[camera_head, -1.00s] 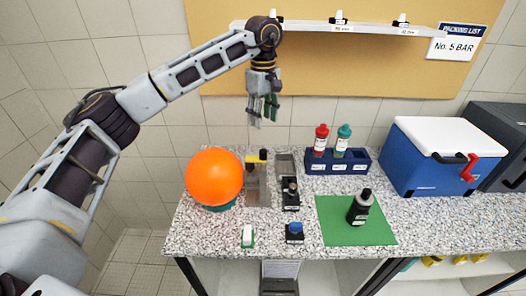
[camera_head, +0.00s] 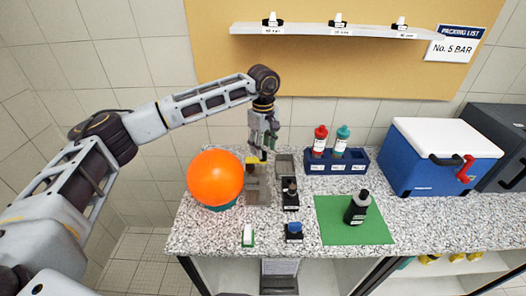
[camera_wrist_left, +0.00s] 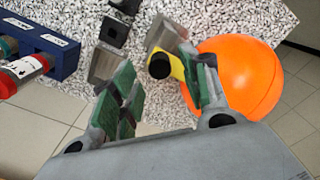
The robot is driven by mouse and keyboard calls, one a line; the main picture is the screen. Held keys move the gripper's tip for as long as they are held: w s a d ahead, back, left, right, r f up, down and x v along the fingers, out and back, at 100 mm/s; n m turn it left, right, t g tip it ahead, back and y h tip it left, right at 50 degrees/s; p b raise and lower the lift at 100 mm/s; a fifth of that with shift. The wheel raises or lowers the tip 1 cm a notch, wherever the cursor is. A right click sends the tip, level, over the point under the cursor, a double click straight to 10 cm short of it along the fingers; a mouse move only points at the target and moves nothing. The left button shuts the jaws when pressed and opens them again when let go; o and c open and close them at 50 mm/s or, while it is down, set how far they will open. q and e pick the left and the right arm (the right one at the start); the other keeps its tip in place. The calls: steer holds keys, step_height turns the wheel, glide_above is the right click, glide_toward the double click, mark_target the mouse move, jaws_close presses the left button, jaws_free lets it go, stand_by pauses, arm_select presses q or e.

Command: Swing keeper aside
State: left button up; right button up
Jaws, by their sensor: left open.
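My left gripper (camera_head: 264,150) is open above the back of the counter, its fingers pointing down. A small yellow piece with a black round end (camera_head: 252,160), which looks like the keeper, is just beside the fingertips, partly hidden by them. It sits at the back of a flat grey metal plate (camera_head: 258,190). In the left wrist view the yellow piece (camera_wrist_left: 178,67) shows between the green-padded fingers of my left gripper (camera_wrist_left: 160,75), nearer the right finger. I cannot tell whether a finger touches it. My right gripper is out of view.
A large orange ball (camera_head: 215,177) stands close left of the plate. Right are a small black stand (camera_head: 291,194), a blue rack (camera_head: 337,168) with red and teal bottles, and a green mat (camera_head: 345,232) with a black bottle. A blue cooler (camera_head: 440,165) stands farther right.

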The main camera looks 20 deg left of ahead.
arm_select(q)
steer(key=shift+f+p, duration=0.35)
steer(key=shift+f, duration=1.3)
jaws_close()
